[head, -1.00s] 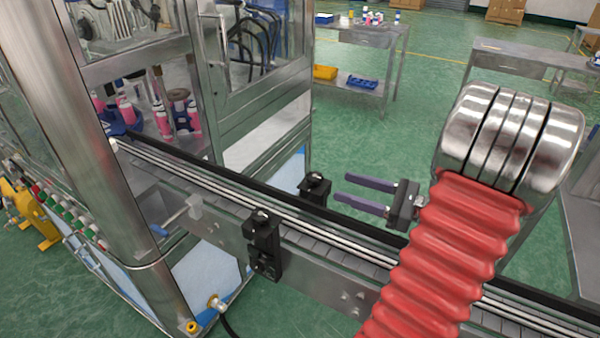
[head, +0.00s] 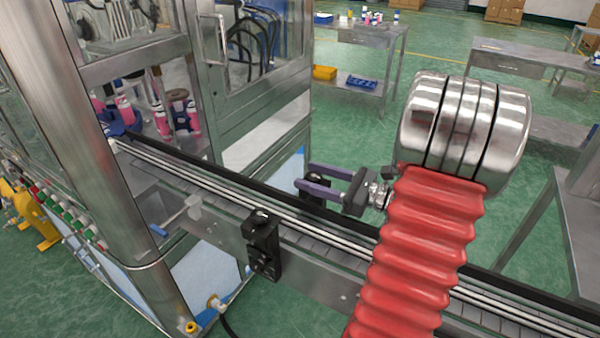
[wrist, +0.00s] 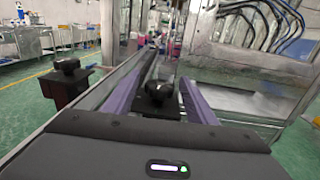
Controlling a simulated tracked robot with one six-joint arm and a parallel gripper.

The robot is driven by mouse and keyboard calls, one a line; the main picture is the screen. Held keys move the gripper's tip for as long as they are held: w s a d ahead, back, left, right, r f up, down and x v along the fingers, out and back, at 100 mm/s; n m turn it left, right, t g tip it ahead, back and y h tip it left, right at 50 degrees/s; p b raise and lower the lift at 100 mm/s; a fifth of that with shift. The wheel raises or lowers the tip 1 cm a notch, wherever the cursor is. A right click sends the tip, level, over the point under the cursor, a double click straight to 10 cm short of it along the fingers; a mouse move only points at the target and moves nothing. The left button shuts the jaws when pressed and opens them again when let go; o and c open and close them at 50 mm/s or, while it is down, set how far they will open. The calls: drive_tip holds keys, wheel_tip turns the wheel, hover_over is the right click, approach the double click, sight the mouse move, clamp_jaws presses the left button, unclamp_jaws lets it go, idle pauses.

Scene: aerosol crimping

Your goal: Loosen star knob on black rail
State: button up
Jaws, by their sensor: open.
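A black star knob sits on a black block beside the far side of the conveyor rail (head: 200,173). In the wrist view the star knob (wrist: 158,92) shows between my two purple fingers, with its black block below. My gripper (head: 304,177) is open, its fingers pointing left along the rail, one on each side of the knob. I cannot tell whether they touch it. In the head view my fingers hide most of this knob and block. A second black knob on a block (head: 262,237) stands on the near side of the rail; it also shows at the left in the wrist view (wrist: 68,66).
A steel-framed machine with glass panels (head: 262,115) stands at the left, with pink bottles (head: 162,122) inside. The conveyor runs into it. Steel tables (head: 365,38) stand behind on green floor. Open floor lies beyond the rail.

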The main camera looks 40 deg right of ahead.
drive_tip(key=x, duration=0.4)
drive_tip(key=shift+c, duration=0.6)
drive_tip(key=c, duration=0.9)
